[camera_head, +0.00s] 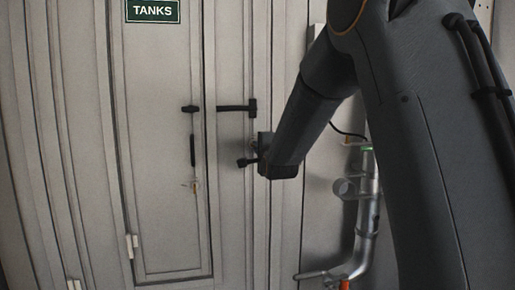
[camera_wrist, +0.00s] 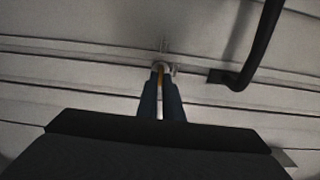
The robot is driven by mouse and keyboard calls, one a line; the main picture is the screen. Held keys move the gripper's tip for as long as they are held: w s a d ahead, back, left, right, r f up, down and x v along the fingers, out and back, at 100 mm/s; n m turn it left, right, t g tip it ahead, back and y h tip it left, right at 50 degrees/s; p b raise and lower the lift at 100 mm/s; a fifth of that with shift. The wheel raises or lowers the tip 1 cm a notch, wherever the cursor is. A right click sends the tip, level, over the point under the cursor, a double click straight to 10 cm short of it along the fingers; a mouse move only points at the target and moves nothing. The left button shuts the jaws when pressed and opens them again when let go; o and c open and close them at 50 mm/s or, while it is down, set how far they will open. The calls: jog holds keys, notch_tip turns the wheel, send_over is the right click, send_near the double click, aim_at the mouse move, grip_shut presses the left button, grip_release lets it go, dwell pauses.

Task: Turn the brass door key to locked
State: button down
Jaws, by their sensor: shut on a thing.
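In the wrist view, my gripper (camera_wrist: 160,78) is shut, with its two dark fingers close together. A thin brass-yellow strip, the brass door key (camera_wrist: 160,80), shows between the fingers. Their tips are at a small pale round fitting (camera_wrist: 161,66) on the door face. The key's turn angle cannot be read, as the fingers hide most of it. In the head view, the end of my arm is against the pale grey door front (camera_head: 228,200), right of the narrow panel; the fingertips there are too small and covered to make out.
A black bar handle (camera_wrist: 262,45) stands out just right of the fingers in the wrist view.

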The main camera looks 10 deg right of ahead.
jog(key=shift+a+r, duration=0.15)
jog(key=shift+r, duration=0.05)
jog(key=c, duration=1.9)
grip_release()
jog(key=shift+a, duration=0.1)
jog(key=shift+f, duration=0.1)
jog(key=shift+s, duration=0.1)
jog(key=s+b, duration=0.1)
jog(key=s, duration=0.6)
jog(key=shift+s, duration=0.3)
